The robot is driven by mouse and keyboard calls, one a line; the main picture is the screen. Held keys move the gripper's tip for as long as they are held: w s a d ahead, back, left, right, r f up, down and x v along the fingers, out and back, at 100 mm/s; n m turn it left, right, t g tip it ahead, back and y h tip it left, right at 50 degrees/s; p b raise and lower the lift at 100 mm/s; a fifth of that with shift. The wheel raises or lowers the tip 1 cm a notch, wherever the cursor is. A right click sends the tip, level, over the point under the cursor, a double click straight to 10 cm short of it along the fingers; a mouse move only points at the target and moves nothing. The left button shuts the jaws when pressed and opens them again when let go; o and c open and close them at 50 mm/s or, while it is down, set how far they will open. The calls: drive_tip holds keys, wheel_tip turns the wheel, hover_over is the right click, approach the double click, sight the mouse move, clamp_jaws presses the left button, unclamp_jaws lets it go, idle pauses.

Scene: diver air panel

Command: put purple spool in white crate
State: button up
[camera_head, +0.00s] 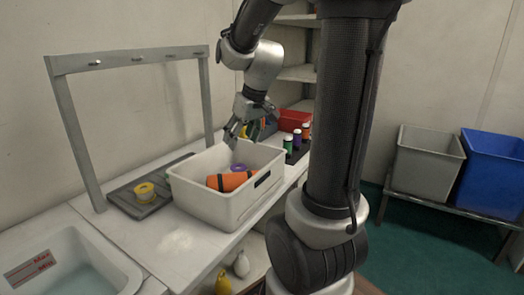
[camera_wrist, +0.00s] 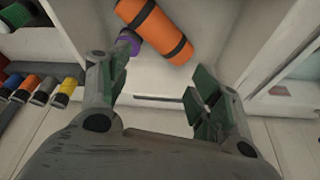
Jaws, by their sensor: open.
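The white crate (camera_head: 222,205) stands on the white counter. The purple spool (camera_head: 239,168) lies inside it, beside an orange roll with dark bands (camera_head: 228,182). In the wrist view the purple spool (camera_wrist: 128,38) shows beyond the left fingertip, which partly hides it, and the orange roll (camera_wrist: 155,28) lies to its right. My gripper (camera_head: 233,133) is above the crate's far side, pointing down. In the wrist view my gripper (camera_wrist: 160,75) has its fingers spread, with nothing held between them.
A yellow spool (camera_head: 145,190) sits on a dark grey tray (camera_head: 122,198) left of the crate. A metal frame (camera_head: 75,135) stands over the counter. Several bottles (camera_head: 297,140) and a red bin (camera_head: 293,120) are behind the crate. A basin (camera_head: 100,255) is at front left.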

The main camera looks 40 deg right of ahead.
drive_tip(key=s+a+r, duration=0.1)
drive_tip(key=s+a, duration=0.1)
drive_tip(key=s, duration=0.7)
drive_tip(key=s+a+r+m, duration=0.1)
drive_tip(key=s+a+r, duration=0.1)
drive_tip(key=s, duration=0.7)
drive_tip(key=shift+a+r+h, duration=0.3)
drive_tip(key=shift+a, duration=0.2)
